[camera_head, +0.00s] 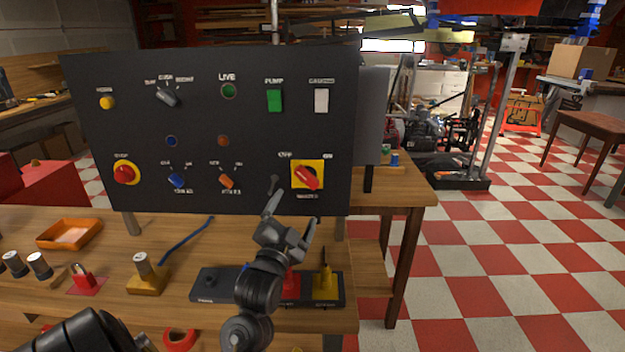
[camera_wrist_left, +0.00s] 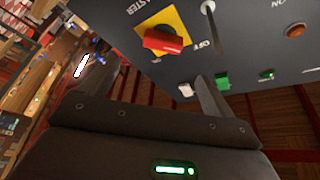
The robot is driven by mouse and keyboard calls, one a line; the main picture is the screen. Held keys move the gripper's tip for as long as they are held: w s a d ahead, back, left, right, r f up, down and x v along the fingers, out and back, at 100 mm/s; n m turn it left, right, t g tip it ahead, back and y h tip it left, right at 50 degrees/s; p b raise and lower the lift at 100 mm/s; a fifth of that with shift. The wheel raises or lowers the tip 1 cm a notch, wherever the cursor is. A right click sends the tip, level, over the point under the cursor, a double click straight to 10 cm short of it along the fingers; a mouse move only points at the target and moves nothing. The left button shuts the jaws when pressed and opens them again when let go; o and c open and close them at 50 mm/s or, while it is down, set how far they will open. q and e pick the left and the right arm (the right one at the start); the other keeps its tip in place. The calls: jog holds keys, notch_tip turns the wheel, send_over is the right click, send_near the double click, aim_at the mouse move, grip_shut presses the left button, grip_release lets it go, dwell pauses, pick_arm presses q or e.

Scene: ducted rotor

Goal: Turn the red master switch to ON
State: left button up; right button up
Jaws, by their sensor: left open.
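The red master switch (camera_head: 308,178) is a red handle on a yellow square plate at the panel's lower right, with OFF lettered at its upper left and ON at its upper right. Its handle slants from upper left to lower right. In the left wrist view the red handle (camera_wrist_left: 163,41) is at the top, in front of the yellow plate (camera_wrist_left: 180,20). My left gripper (camera_head: 292,216) is open and empty, just below the switch and apart from it. Its spread fingers also show in the left wrist view (camera_wrist_left: 152,88). My right gripper is not in view.
The black panel (camera_head: 200,125) carries buttons, lamps and other switches. A grey lever (camera_head: 273,185) sticks out just left of the master switch.

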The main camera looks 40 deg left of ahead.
aim_at(306, 181)
pick_arm(q)
jog(key=x, duration=0.3)
jog(key=p+x, duration=0.1)
jog(key=x, duration=0.5)
jog(key=shift+s+a+p, duration=0.15)
jog(key=shift+a+p, duration=0.2)
jog(key=shift+w+a, duration=0.1)
jog(key=shift+w, duration=0.25)
jog(key=shift+w+a+r, duration=0.1)
jog(key=shift+w, duration=0.25)
jog(key=c, duration=1)
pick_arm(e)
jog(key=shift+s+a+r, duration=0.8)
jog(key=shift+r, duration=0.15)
